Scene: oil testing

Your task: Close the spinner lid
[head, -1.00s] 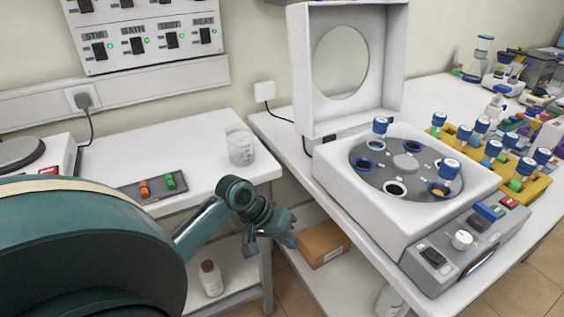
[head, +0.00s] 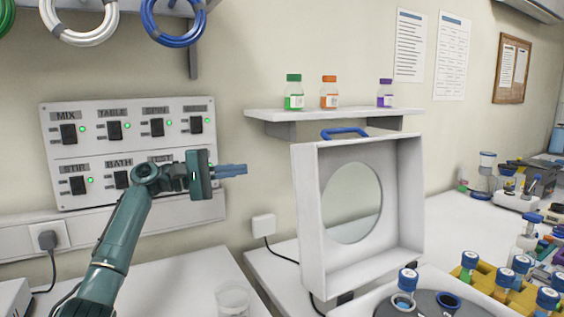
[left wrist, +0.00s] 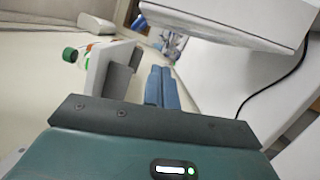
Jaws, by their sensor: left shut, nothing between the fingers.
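The spinner lid (head: 310,220) stands upright and open in the head view. It is a white square frame with a round window (head: 352,203) and a blue handle (head: 344,132) on its top edge. The spinner body (head: 372,305) shows only in part at the bottom, with blue-capped tubes in it. My left gripper (head: 240,170) is shut and empty, raised to the left of the lid and apart from it, its blue fingers pointing right. In the left wrist view the shut fingers (left wrist: 163,88) point up the picture, with a white panel edge at upper right. My right gripper is not in view.
A wall shelf (head: 340,116) with small bottles is just behind and above the lid. A switch panel (head: 130,150) is on the wall behind my left arm. A glass beaker (head: 233,298) stands on the left table. A yellow tube rack (head: 485,284) is at right.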

